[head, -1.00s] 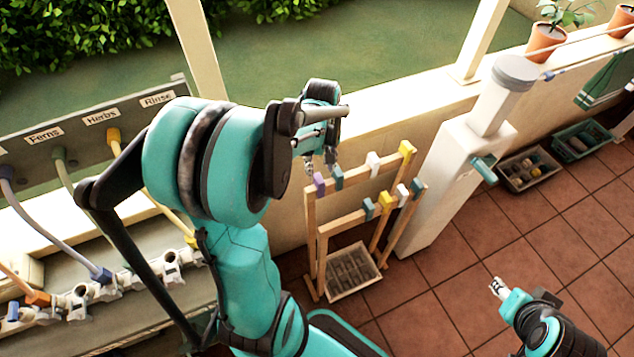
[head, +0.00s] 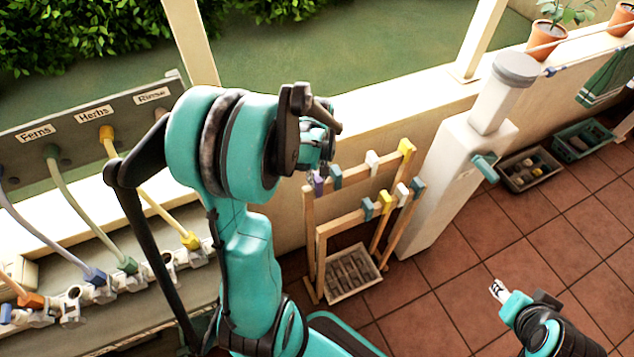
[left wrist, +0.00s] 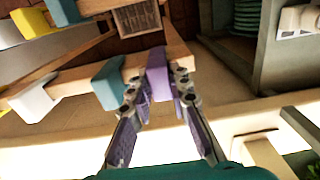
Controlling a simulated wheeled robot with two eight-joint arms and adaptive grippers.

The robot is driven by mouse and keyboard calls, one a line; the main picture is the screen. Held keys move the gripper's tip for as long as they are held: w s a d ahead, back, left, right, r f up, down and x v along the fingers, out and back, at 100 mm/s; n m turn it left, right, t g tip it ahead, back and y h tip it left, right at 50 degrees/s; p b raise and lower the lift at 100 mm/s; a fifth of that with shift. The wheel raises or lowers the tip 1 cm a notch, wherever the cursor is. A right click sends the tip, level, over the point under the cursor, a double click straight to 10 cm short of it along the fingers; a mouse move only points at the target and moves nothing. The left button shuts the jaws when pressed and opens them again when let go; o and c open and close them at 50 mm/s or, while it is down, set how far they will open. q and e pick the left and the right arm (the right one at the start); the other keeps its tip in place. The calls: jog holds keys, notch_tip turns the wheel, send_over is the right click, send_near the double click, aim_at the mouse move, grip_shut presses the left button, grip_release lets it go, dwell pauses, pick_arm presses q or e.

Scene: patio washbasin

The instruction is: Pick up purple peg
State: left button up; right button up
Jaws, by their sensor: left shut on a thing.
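The purple peg (left wrist: 158,76) sits on the end of a wooden rail of the rack. My left gripper (left wrist: 157,88) is shut on it, with one finger on each side, in the left wrist view. In the head view the purple peg (head: 319,183) shows below my left gripper (head: 313,177), whose fingertips are partly hidden by the wrist. My right gripper (head: 497,289) is small and far from the rack, above the tiled floor; its opening is too small to judge.
A teal peg (head: 336,177) stands close beside the purple one. A white peg (head: 372,158) and yellow peg (head: 405,148) sit farther along the rail. A lower rail (head: 345,222) holds more pegs. A crate (head: 352,272) lies below. A white pillar (head: 450,170) stands right.

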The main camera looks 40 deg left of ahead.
pick_arm(q)
notch_tip(320, 180, up, 10)
jog(key=p, duration=0.3)
dwell(0.8)
